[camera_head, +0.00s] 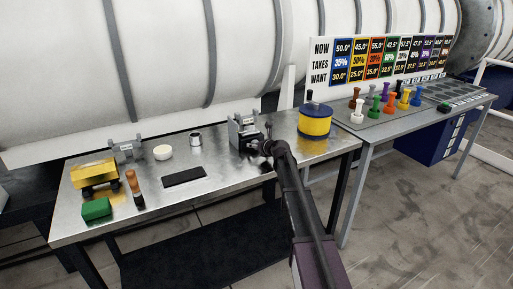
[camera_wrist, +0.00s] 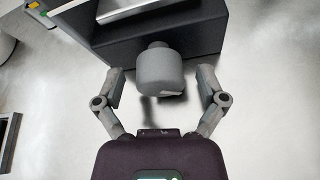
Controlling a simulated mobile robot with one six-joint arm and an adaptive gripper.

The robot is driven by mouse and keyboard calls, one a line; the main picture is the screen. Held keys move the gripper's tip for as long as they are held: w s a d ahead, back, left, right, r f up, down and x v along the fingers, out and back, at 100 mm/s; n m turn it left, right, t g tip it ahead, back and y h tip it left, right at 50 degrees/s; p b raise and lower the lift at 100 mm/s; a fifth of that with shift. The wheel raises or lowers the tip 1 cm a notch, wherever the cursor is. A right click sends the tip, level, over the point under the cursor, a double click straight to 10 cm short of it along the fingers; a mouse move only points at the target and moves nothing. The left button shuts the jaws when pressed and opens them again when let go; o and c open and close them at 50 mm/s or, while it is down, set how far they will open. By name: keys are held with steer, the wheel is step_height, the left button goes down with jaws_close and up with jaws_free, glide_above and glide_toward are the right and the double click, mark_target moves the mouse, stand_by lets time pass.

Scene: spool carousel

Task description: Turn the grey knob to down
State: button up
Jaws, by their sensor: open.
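The grey knob (camera_wrist: 161,70) sticks out from the front of a dark grey box in the wrist view. A pale mark shows on the knob's lower right edge. My gripper (camera_wrist: 158,80) is open, with one finger on each side of the knob and a visible gap on both sides. In the head view the grey device (camera_head: 243,128) stands at the back of the steel table, and my gripper (camera_head: 262,150) is right in front of it. There the arm and gripper hide the knob.
On the steel table (camera_head: 215,205) are a yellow-and-blue spool (camera_head: 314,121), a black pad (camera_head: 184,177), a white bowl (camera_head: 163,152), a metal cup (camera_head: 195,139), a screwdriver (camera_head: 134,186), a green block (camera_head: 97,209) and a yellow toy truck (camera_head: 95,173). A second table holds coloured pegs (camera_head: 388,102).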

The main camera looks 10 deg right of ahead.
steer(key=c, duration=1.2)
steer(key=shift+o, duration=0.2)
steer(key=shift+a+n+t+h, duration=0.1)
steer(key=shift+n+t+h, duration=0.5)
steer(key=shift+n+h, duration=1.15)
steer(key=shift+n+y, duration=0.35)
steer(key=o, duration=1.2)
steer(key=shift+c, duration=0.2)
